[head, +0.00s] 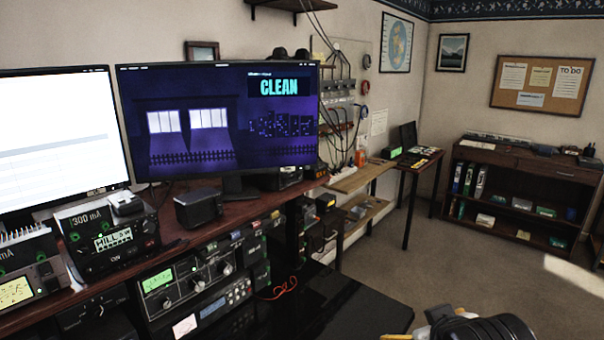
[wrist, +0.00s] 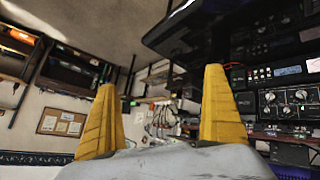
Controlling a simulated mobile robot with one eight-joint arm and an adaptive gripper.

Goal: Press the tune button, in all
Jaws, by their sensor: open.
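I cannot pick out a tune button by its label; the panel print is too small to read. A radio unit (head: 185,284) with a green display and several knobs stands under the desk shelf in the head view. Another device (head: 108,236), marked "300 mA" and with a lit "WILLOW" display, stands on the desk. My gripper (wrist: 161,78) shows two yellow fingers spread apart with nothing between them. The wrist view looks upside down, with a knobbed panel (wrist: 288,102) at its right, beyond and apart from the fingers. Part of my arm shows at the head view's bottom right.
Two monitors stand on the desk, a white-screened one (head: 58,135) and one reading "CLEAN" (head: 218,120). A small black box (head: 198,207) sits before them. A glossy black surface (head: 355,305) lies at lower centre. Carpet (head: 455,258) is open toward the bookshelf (head: 520,190).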

